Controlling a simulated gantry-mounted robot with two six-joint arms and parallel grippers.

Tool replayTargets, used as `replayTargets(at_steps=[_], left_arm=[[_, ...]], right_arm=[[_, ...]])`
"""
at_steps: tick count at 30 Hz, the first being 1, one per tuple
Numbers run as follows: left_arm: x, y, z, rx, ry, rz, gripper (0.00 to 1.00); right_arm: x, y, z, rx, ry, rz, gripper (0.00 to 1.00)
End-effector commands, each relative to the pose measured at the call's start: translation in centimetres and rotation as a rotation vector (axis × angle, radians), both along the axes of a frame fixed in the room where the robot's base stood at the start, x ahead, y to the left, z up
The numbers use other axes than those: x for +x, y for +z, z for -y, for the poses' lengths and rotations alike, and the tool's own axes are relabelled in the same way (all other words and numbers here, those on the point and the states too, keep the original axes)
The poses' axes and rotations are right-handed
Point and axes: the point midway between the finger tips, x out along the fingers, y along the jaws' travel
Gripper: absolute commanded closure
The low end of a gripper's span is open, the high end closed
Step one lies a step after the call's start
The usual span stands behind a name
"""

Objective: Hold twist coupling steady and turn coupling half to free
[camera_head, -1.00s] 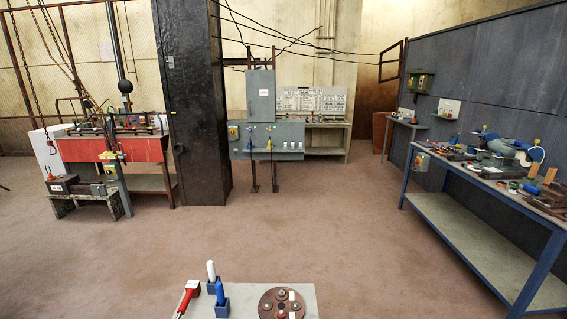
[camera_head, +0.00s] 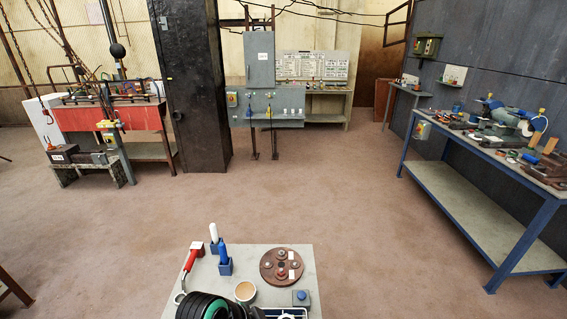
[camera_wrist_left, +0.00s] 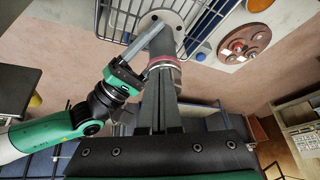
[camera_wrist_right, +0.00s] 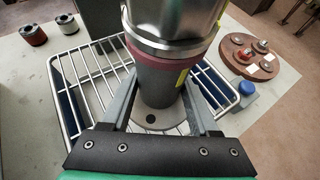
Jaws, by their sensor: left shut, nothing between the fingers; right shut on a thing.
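A pipe coupling (camera_wrist_right: 172,22) with a bright steel upper part stands above a wire rack. Below the steel is a dark red band (camera_wrist_right: 160,62), then a grey lower body (camera_wrist_right: 158,86) that meets a round pale flange (camera_wrist_right: 160,117). My right gripper (camera_wrist_right: 157,92) is shut around the grey lower body, one finger on each side. In the left wrist view the coupling (camera_wrist_left: 163,62) shows beyond my left gripper (camera_wrist_left: 161,82), which is shut and empty, its fingers pointing at the steel ring; whether they touch it I cannot tell. The head view does not show the coupling.
The white wire rack (camera_wrist_right: 80,97) stands on the pale table (camera_head: 300,257). Open floor lies beyond.

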Motion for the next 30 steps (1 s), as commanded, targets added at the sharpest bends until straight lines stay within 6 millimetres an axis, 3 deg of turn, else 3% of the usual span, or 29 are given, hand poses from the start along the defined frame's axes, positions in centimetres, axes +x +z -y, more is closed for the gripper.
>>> replayTargets(at_steps=[5, 18, 29, 30], left_arm=[[0.0, 0.3, -0.1, 0.000, 0.000, 0.001, 1.00], [-0.2, 5.7, 0.1, 0.001, 0.001, 0.000, 1.00], [-0.2, 6.0, 0.0, 0.001, 0.002, -0.002, 1.00], [-0.2, 6.0, 0.0, 0.001, 0.002, -0.002, 1.00]], right_arm=[[0.0, 0.0, 0.0, 0.001, -0.001, -0.001, 0.70], [0.0, 0.0, 0.0, 0.002, -0.002, 0.000, 0.70], [0.0, 0.0, 0.1, 0.002, -0.002, 0.000, 0.70], [0.0, 0.0, 0.1, 0.002, -0.002, 0.000, 0.33]])
